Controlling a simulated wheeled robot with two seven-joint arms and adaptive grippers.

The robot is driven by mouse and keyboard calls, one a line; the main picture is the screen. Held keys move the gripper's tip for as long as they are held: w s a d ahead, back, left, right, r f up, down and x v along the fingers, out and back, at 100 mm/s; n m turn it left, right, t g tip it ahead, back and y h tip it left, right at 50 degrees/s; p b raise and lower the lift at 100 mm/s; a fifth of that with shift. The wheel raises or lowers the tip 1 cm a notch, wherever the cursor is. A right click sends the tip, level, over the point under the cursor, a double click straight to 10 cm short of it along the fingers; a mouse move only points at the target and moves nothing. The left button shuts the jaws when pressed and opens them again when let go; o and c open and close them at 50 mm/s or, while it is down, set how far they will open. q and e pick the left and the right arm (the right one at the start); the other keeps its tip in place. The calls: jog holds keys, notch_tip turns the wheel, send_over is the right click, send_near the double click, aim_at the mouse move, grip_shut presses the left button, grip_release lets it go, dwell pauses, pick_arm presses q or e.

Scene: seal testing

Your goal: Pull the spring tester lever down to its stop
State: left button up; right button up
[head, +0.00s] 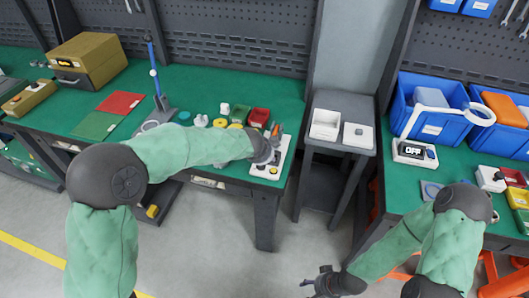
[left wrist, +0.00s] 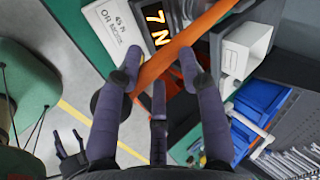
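The spring tester (head: 267,170) has a white base at the right end of the left green bench. My left gripper (head: 272,143) is over it and hides much of it. In the left wrist view the orange lever (left wrist: 210,22) runs diagonally across the fingertips of my left gripper (left wrist: 158,68). The fingers are spread apart, with the lever at their tips; firm contact cannot be told. The tester's display (left wrist: 157,28) reads 7 N, beside a white label (left wrist: 118,28) with "45 N OR MORE". My right gripper (head: 322,282) hangs over the floor, fingers apart and empty.
A grey stand (head: 345,103) with white trays is right of the bench. Small coloured parts, including a red bin (head: 259,117), sit close to the tester. A blue upright post (head: 153,72) stands farther left. The right bench holds blue bins (head: 433,125) and an "OFF" display (head: 412,151).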

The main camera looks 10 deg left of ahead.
pick_arm(q)
jog(key=shift+w+a+r, duration=0.1)
jog(key=shift+r, duration=0.3)
jog(key=v, duration=1.1)
jog(key=shift+s+r, duration=0.15)
jog(key=shift+s, duration=0.15)
